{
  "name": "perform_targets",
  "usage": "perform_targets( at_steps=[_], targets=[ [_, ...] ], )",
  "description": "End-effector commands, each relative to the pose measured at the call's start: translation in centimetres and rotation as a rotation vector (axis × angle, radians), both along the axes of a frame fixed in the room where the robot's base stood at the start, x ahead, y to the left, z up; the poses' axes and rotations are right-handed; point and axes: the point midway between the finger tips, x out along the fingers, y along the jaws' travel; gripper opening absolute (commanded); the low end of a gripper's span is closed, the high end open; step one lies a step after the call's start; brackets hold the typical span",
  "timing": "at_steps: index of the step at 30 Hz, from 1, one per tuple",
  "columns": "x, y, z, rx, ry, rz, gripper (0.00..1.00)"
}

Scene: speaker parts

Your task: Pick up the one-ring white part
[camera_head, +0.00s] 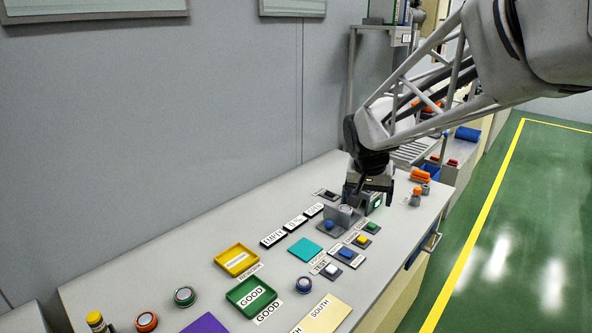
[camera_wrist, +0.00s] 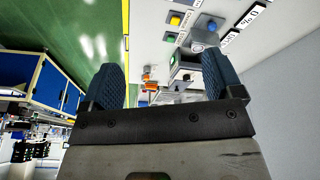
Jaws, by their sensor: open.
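My gripper (camera_head: 369,194) is over the back right part of the table, pointing down near a grey fixture with a green-lit face (camera_head: 376,201). In the wrist view my gripper (camera_wrist: 160,78) shows two blue padded fingers spread apart with nothing held between them. Several small round parts stand on the table's front left: a white-topped part with blue edging (camera_head: 304,284), a dark-rimmed part (camera_head: 185,296) and an orange-ringed part (camera_head: 146,321). They are far from my gripper. Ring counts are too small to read, so I cannot tell which is the one-ring white part.
A yellow tray (camera_head: 220,262) and a green tray (camera_head: 231,297) lie at the front. A teal plate (camera_head: 305,249) and a row of coloured buttons (camera_head: 346,254) sit mid-table. Orange-topped parts (camera_head: 416,193) stand right of my gripper. The table's left end has free room.

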Motion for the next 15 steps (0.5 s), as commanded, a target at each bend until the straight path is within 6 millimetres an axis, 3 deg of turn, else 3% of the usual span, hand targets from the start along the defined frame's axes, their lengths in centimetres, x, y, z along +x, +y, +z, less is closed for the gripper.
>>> perform_targets(
  at_steps=[15],
  targets=[
    [14.0, -1.0, -5.2, -0.016, -0.035, -0.151, 0.86]
  ],
)
